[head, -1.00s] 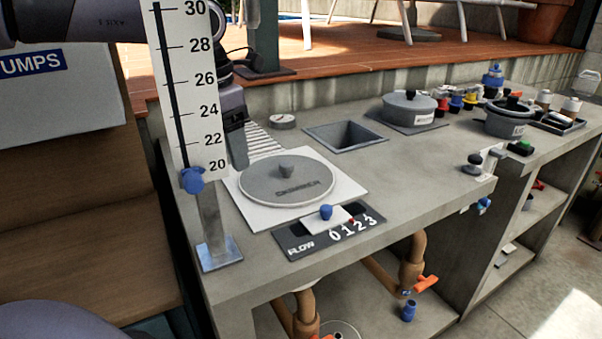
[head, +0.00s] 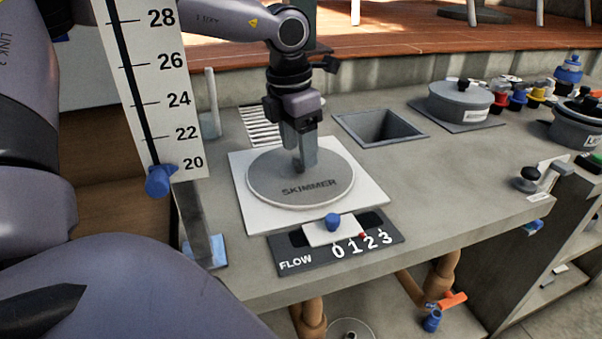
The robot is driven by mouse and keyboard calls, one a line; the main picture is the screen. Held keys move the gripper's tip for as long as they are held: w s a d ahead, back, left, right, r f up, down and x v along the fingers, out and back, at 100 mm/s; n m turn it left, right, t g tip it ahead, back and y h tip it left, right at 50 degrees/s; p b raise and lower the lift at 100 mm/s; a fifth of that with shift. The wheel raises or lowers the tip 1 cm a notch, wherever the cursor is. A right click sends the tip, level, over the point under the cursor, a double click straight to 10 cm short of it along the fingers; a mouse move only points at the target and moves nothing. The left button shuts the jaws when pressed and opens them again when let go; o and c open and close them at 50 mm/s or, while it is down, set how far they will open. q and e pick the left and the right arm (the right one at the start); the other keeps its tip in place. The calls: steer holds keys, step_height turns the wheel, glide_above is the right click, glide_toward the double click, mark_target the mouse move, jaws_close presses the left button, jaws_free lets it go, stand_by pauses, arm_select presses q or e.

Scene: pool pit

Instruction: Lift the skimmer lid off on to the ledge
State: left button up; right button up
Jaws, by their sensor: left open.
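The skimmer lid (head: 265,188) is a round grey disc marked SKIMMER. It lies flat on its white square plate (head: 252,215) on the concrete ledge (head: 425,185). My left gripper (head: 302,164) points down over the middle of the lid, with its open fingers at the central knob. The fingers hide the knob, and I cannot tell whether they touch it. My right gripper is not in view.
A square opening (head: 385,127) lies right of the plate, with a grey lidded pot (head: 460,102) beyond it. The flow slider panel (head: 350,246) sits in front. A tall depth scale (head: 150,80) stands at left. Bare concrete lies to the right.

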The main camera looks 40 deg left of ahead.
mark_target(299, 157)
arm_select(q)
steer(key=shift+w+f, duration=0.1)
steer(key=shift+f, duration=0.65)
jaws_close()
steer(key=shift+r, duration=0.1)
step_height(299, 157, up, 18)
steer(key=p, duration=0.2)
